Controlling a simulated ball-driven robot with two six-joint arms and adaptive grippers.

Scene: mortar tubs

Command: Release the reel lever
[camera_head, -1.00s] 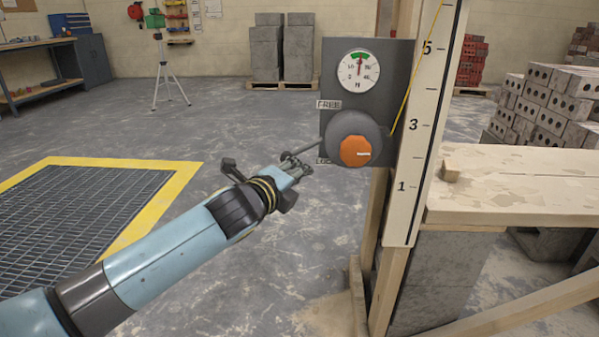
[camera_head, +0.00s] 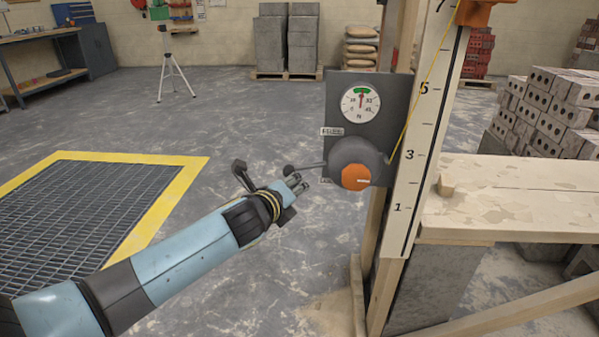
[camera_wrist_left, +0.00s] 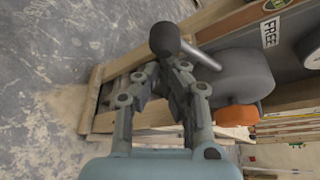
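The reel (camera_head: 344,153) is a grey drum with an orange hub (camera_head: 355,178), mounted on a dark panel (camera_head: 395,105). Its lever (camera_head: 312,165) sticks out to the left and ends in a dark round knob (camera_head: 289,170). It points slightly down, between the FREE label (camera_head: 331,131) above and a mostly hidden lower label. My left gripper (camera_head: 298,183) is just below the lever near the knob, fingers nearly together. In the left wrist view the knob (camera_wrist_left: 165,38) is beyond the fingertips (camera_wrist_left: 160,70); contact is unclear. My right gripper is out of view.
A gauge (camera_head: 360,103) sits above the reel. A numbered wooden post (camera_head: 425,150) and a wooden bench top (camera_head: 510,200) stand to the right. A yellow line (camera_head: 415,95) runs up from the reel. The floor left of the panel is open, with a yellow-edged grate (camera_head: 75,205).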

